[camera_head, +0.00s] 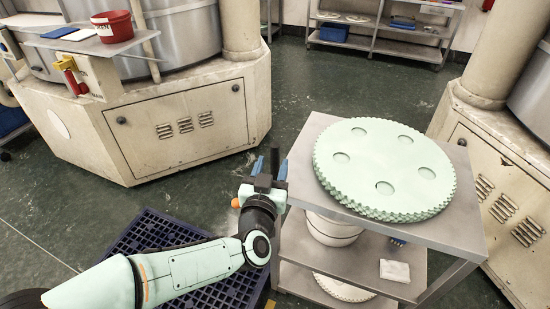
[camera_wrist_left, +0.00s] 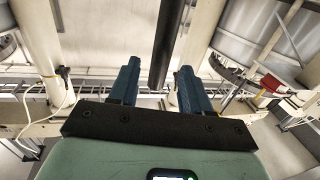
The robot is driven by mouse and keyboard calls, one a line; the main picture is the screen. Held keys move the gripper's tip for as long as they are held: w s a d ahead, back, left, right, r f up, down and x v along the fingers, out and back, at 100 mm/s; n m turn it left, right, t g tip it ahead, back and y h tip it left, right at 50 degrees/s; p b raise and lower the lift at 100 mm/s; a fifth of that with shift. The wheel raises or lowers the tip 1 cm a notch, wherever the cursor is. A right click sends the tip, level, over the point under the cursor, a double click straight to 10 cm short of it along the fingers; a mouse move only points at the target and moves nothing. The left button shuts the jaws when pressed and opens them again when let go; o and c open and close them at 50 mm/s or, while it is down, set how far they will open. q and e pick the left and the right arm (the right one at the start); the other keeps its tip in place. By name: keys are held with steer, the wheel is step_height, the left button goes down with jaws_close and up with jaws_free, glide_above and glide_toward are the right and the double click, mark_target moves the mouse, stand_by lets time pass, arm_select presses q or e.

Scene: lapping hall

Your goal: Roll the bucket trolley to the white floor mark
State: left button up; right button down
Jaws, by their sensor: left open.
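A grey metal trolley-like stand (camera_head: 430,232) is at the right, with a white bucket (camera_head: 333,232) under its top. Its feet are out of view, so I cannot tell whether it has wheels. My left gripper (camera_head: 271,168) is open by the stand's left edge, with blue fingers pointing away. It also shows in the left wrist view (camera_wrist_left: 152,88). A dark round bar (camera_wrist_left: 168,45) runs between and beyond the fingers in that view. I cannot tell whether they touch it or what it belongs to. No white floor mark can be made out. My right gripper is not in view.
Pale green toothed discs (camera_head: 385,165) lie stacked on the stand. A white cloth (camera_head: 395,271) lies lower down. A dark blue grid pallet (camera_head: 150,232) lies under my left arm. A cream machine (camera_head: 190,125) stands left, another right. Green floor (camera_head: 320,90) is clear behind.

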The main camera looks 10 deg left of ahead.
mark_target(275, 160)
arm_select(q)
steer(key=shift+w, duration=2.15)
steer(key=shift+c, duration=0.3)
jaws_close()
